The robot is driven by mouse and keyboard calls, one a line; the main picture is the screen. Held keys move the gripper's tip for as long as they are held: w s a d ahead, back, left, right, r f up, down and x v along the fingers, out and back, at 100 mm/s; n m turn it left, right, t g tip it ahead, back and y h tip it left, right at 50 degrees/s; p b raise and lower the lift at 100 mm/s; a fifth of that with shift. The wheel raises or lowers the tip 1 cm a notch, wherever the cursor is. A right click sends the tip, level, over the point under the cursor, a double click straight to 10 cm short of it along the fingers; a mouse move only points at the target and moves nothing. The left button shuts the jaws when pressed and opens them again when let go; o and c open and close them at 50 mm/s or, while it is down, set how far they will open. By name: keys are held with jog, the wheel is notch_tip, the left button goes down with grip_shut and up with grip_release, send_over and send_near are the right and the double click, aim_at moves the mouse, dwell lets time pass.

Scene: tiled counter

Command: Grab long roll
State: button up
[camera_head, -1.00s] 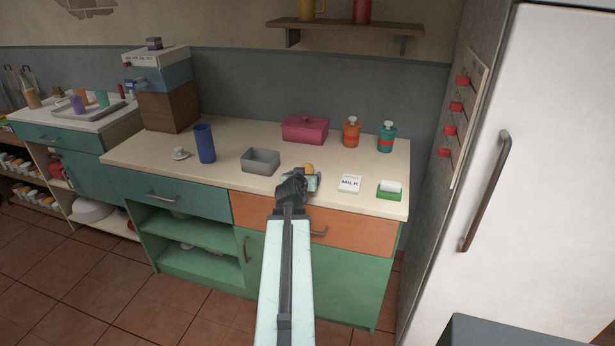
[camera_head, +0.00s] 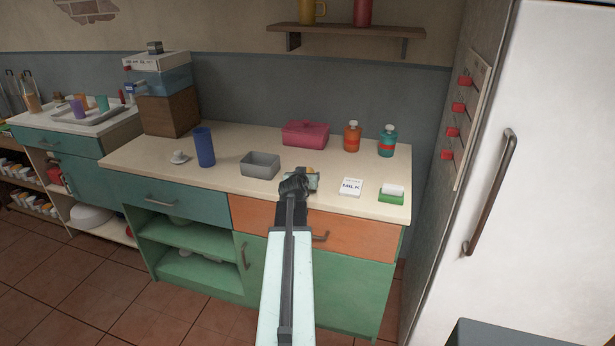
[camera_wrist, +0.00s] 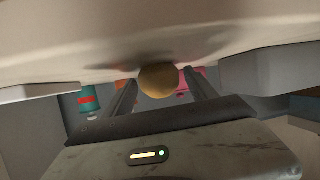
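The roll is a small tan-brown rounded thing on the counter (camera_head: 225,180), mostly hidden behind my gripper (camera_head: 308,181) in the head view. In the wrist view the roll (camera_wrist: 158,81) shows its round end near the middle, in line with the gap between the fingers of my gripper (camera_wrist: 155,84). The fingers are wide apart, one at each side, and touch nothing that I can see. The roll's full length is hidden in both views.
A grey open box (camera_head: 260,166) stands left of my gripper, with a blue cup (camera_head: 204,147) farther left. A milk carton (camera_head: 350,187) and a green-and-white block (camera_head: 392,193) lie to the right. A pink box (camera_head: 305,133) and two bottles (camera_head: 352,137) stand behind.

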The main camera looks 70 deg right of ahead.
jog(key=c, duration=1)
jog(key=shift+c, duration=0.2)
